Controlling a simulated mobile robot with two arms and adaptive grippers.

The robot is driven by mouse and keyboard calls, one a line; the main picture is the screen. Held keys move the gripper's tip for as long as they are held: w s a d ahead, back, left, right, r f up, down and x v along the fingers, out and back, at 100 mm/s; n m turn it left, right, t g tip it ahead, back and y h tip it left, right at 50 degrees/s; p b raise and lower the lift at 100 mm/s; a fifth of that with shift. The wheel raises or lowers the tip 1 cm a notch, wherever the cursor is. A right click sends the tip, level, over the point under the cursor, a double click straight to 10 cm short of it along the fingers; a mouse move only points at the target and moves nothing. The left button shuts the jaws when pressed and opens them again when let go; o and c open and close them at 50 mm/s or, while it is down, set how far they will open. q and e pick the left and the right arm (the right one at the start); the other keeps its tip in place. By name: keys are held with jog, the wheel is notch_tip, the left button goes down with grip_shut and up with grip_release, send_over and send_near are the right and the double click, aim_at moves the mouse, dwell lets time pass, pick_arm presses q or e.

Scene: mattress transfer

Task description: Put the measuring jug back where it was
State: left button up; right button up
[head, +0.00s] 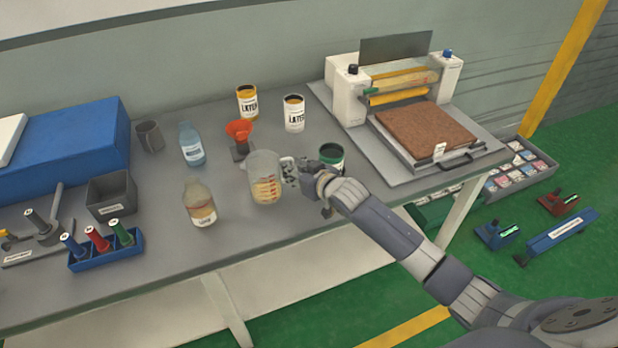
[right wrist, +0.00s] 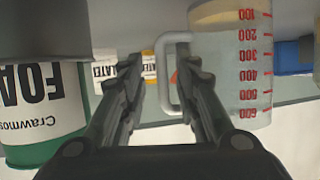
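The measuring jug (head: 265,180) is clear with red graduation marks and some pale content at its bottom. It appears to stand upright on the grey table, near the front middle. In the right wrist view, which is upside down, the jug (right wrist: 235,70) fills the right side and its handle (right wrist: 163,75) shows between my fingers. My right gripper (head: 300,172) is at the jug's right side; in the wrist view its fingers (right wrist: 160,78) are apart, one each side of the handle, with a visible gap. My left gripper is out of view.
A green-and-white foam can (head: 331,157) stands close right of my gripper. A red funnel (head: 239,130), two yellow-and-white cans, a blue bottle (head: 192,145) and a cream bottle (head: 200,205) stand around the jug. A roller machine (head: 345,95) is at the right.

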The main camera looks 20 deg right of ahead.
jog(key=b+v, duration=0.1)
jog(key=v, duration=0.8)
jog(key=shift+s+a, duration=0.2)
jog(key=shift+r, duration=0.15)
jog(key=s+a+f+g+h, duration=0.1)
jog(key=s+a+f+g, duration=0.2)
jog(key=s+f, duration=0.7)
jog(key=s+d+f+g+h, duration=0.1)
jog(key=s+f+g, duration=0.15)
jog(key=s, duration=0.95)
jog(key=s+d+f+g+h, duration=0.1)
jog(key=s+g, duration=0.3)
jog(key=s, duration=0.7)
notch_tip(320, 180, down, 26)
jog(key=s+g, duration=0.1)
jog(key=s, duration=0.1)
jog(key=s+d+f+g, duration=0.1)
jog(key=s+d+f, duration=0.1)
jog(key=s+f, duration=1.3)
jog(key=shift+s+d+f, duration=0.3)
jog(key=shift+s, duration=0.6)
